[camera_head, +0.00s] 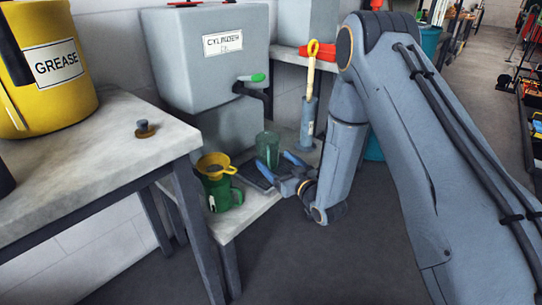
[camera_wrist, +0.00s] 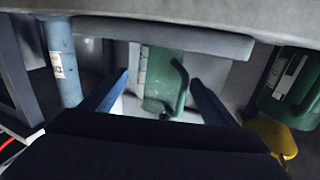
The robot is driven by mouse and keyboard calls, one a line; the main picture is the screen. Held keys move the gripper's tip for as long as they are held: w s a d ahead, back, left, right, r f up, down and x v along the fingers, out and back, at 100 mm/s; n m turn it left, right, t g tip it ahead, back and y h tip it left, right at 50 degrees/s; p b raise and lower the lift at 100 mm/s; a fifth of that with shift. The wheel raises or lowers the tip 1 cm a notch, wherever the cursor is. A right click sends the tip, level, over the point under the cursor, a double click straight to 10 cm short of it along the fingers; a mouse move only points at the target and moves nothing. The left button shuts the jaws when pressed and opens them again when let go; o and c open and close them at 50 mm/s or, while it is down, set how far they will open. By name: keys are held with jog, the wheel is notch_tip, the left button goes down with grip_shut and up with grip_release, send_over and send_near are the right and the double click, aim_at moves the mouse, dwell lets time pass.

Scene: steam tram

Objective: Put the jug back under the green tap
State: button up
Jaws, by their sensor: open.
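A grey tank has a green tap (camera_head: 256,78) on its front, with a dark spout pointing down. A green jug (camera_head: 268,148) stands on the low bench, below the spout in the head view. In the wrist view this jug (camera_wrist: 160,75) shows with its handle toward me, between my fingers. My gripper (camera_head: 277,169) is open and empty, low in front of the jug; I cannot tell whether it touches. A second green jug (camera_head: 222,193) with a yellow funnel (camera_head: 215,167) in its top stands to the left. It also shows at the right of the wrist view (camera_wrist: 297,80).
A blue-grey pump (camera_head: 308,122) with a yellow loop handle stands right of the jug. The grey tank (camera_head: 205,60) rises behind. The floor in front is clear.

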jog(key=s+d+r+g+h, duration=0.2)
jog(key=s+r+g, duration=0.3)
jog(key=s, duration=0.8)
jog(key=s+d+r+m+g+h, duration=0.1)
jog(key=s+r+g+h, duration=0.3)
jog(key=s, duration=1)
jog(key=s+d+r+g+h+p, duration=0.1)
jog(key=s+d+r+g+h, duration=0.2)
jog(key=s, duration=1.1)
notch_tip(320, 180, up, 3)
jog(key=g, duration=0.2)
jog(key=shift+d+m+g+h, duration=0.2)
jog(key=shift+m+g+h, duration=0.1)
jog(key=shift+g+h, duration=0.1)
jog(key=shift+w+r, duration=0.1)
jog(key=d+r+m+p, duration=0.5)
jog(key=d+r+p, duration=1)
jog(key=r+p, duration=0.4)
jog(key=s+p, duration=0.1)
jog(key=p, duration=0.4)
jog(key=shift+h, duration=0.3)
